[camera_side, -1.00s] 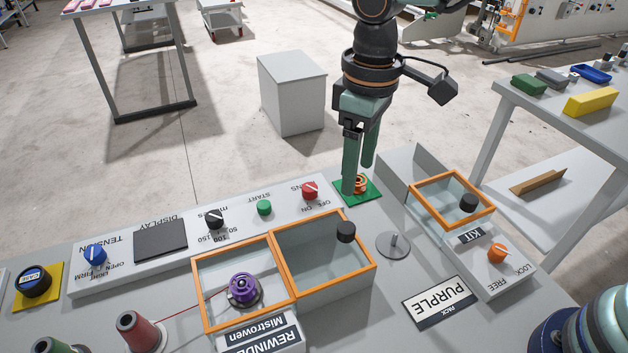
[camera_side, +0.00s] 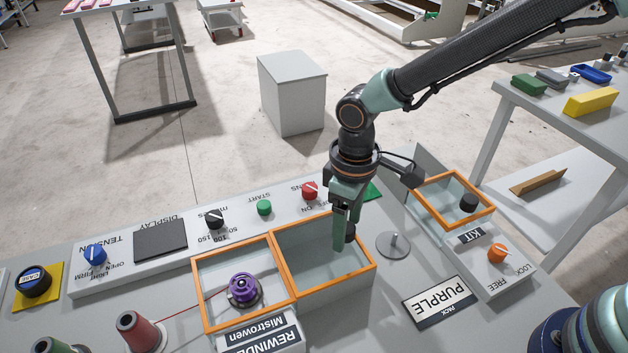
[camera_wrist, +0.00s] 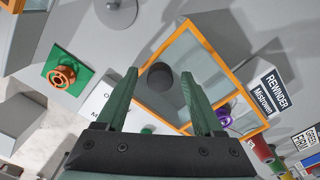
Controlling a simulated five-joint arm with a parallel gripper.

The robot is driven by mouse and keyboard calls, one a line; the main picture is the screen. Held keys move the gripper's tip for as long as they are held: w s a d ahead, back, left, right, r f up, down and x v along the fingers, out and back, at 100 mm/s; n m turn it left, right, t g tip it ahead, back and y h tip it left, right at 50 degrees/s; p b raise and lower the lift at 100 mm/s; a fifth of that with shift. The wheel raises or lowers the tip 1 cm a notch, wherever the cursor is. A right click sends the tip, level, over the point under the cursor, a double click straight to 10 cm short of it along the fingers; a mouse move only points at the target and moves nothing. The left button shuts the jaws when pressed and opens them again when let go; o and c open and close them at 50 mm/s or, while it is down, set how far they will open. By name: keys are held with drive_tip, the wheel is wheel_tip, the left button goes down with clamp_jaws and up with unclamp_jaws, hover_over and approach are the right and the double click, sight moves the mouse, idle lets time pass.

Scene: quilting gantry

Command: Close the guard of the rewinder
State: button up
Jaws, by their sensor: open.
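The rewinder (camera_side: 262,337) has two adjoining orange-framed clear panels at the front of the bench. The left panel (camera_side: 228,251) surrounds or covers a purple bobbin (camera_side: 243,286); I cannot tell which. The right panel (camera_side: 336,282) carries a black knob (camera_side: 351,236) near its right edge, which looks like the guard's handle. My gripper (camera_side: 343,243) points down at this knob and partly hides it in the side view. In the wrist view, my gripper (camera_wrist: 160,78) is open, with the knob (camera_wrist: 159,76) showing between its fingertips. Contact with the knob cannot be told.
A kit box (camera_side: 430,215) with an orange-framed lid and black knob stands to the right. A metal disc with a post (camera_side: 393,246) lies between. A control strip with dials and buttons (camera_side: 264,207) runs behind the rewinder. An orange bobbin (camera_wrist: 61,77) sits on a green pad.

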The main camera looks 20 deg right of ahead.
drive_tip(key=shift+f, duration=0.1)
clamp_jaws()
idle(1.4)
